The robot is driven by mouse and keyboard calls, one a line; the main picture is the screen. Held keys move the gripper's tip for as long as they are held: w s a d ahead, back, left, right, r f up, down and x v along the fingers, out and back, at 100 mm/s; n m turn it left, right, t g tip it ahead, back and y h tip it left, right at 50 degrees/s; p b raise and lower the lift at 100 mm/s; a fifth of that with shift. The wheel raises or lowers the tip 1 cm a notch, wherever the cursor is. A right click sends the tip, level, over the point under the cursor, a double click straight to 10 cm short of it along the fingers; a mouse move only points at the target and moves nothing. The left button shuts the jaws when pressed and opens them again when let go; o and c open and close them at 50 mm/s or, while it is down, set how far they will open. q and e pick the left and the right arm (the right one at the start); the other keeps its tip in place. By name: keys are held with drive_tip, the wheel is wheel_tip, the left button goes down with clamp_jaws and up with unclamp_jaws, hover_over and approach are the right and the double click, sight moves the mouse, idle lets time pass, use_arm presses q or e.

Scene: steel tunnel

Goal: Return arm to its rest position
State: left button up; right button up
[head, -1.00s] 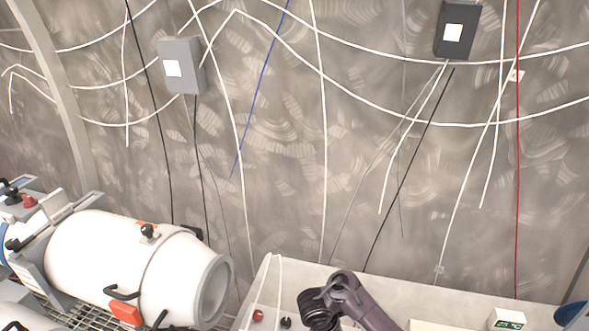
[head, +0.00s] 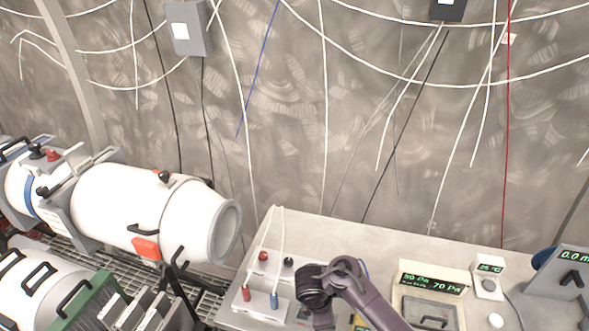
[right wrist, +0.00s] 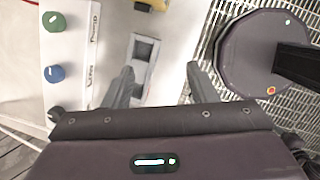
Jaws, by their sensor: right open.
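My right arm (head: 352,290) is dark purple and comes in from the bottom edge of the head view, bent in front of the grey worktable (head: 375,245). My right gripper (right wrist: 160,80) shows in the right wrist view with its two grey fingers spread apart. Nothing is between the fingertips except a view of a pale surface with a grey rectangular plate (right wrist: 143,55) below. The fingertips cannot be made out in the head view. My left gripper is in neither current view.
On the table stand a socket box (head: 262,302) with red and blue plugs, a pressure display (head: 433,278) and a small temperature display (head: 489,265). A white cylinder vessel (head: 120,205) lies at left. A knob panel (right wrist: 70,50) and floor grating (right wrist: 205,75) show in the wrist view.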

drive_tip(key=s+a+r+m+y, duration=0.1)
drive_tip(key=s+r+m+y, duration=0.2)
drive_tip(key=s+m, duration=0.35)
drive_tip(key=s+d+r+m+t, duration=0.2)
drive_tip(key=s+d+r+m, duration=0.85)
drive_tip(key=d+r, duration=0.25)
wheel_tip(320, 180, down, 36)
drive_tip(key=s+g+b, duration=0.1)
drive_tip(key=s+b, duration=0.1)
drive_tip(key=b, duration=0.6)
use_arm(q)
wheel_tip(320, 180, down, 14)
drive_tip(key=b, duration=0.6)
drive_tip(key=shift+s+f, duration=0.15)
drive_tip(key=shift+s, duration=0.2)
use_arm(e)
drive_tip(key=s+d+f, duration=0.1)
drive_tip(key=s+f, duration=0.9)
drive_tip(key=f, duration=0.3)
drive_tip(key=s+d+f+g, duration=0.1)
drive_tip(key=s+f, duration=0.9)
drive_tip(key=f, duration=0.4)
drive_tip(key=shift+d+n, duration=0.4)
drive_tip(key=shift+s, duration=0.1)
